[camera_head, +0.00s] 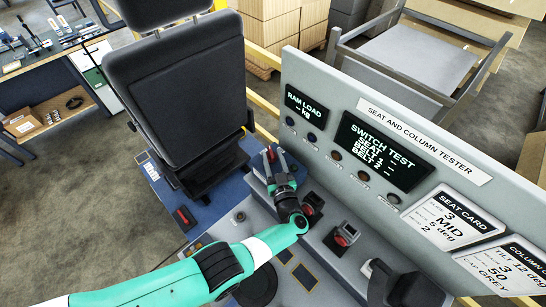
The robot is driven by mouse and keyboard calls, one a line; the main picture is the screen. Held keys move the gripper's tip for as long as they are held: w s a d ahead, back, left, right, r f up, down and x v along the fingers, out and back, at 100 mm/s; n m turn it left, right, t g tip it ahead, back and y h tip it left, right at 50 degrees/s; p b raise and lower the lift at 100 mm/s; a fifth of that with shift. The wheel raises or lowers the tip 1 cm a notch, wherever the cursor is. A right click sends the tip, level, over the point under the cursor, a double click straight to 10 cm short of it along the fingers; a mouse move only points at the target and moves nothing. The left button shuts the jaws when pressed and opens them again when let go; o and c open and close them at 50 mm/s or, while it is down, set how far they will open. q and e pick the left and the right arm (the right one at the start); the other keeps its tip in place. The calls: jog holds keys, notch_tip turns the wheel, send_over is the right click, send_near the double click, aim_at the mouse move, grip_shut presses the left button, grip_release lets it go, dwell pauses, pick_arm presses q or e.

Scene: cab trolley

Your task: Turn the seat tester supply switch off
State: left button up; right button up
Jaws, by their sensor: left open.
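The grey seat and column tester (452,178) stands at the right with its two dark displays lit. The ram load display (307,107) and the switch test display (382,152) show dashes for values. My left gripper (272,158) is open over the bench in front of the tester, with a small red part close to its fingertips. Another red-topped switch box (343,238) stands to its right, and a red part (308,210) shows beside my wrist. I cannot tell which of these is the supply switch, or whether the gripper touches anything. My right gripper is not in view.
A black seat (178,90) stands left of the gripper. A red-marked block (184,217) lies on the blue base below it. White cards (455,217) are on the tester's right side. A dark knob-like object (405,288) stands at the lower right.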

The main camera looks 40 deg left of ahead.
pick_arm(q)
jog(key=p+v, duration=0.2)
jog(key=v, duration=0.9)
jog(key=shift+d+p, duration=0.25)
jog(key=shift+p, duration=0.1)
jog(key=shift+s+f, duration=0.1)
jog(key=shift+s, duration=0.1)
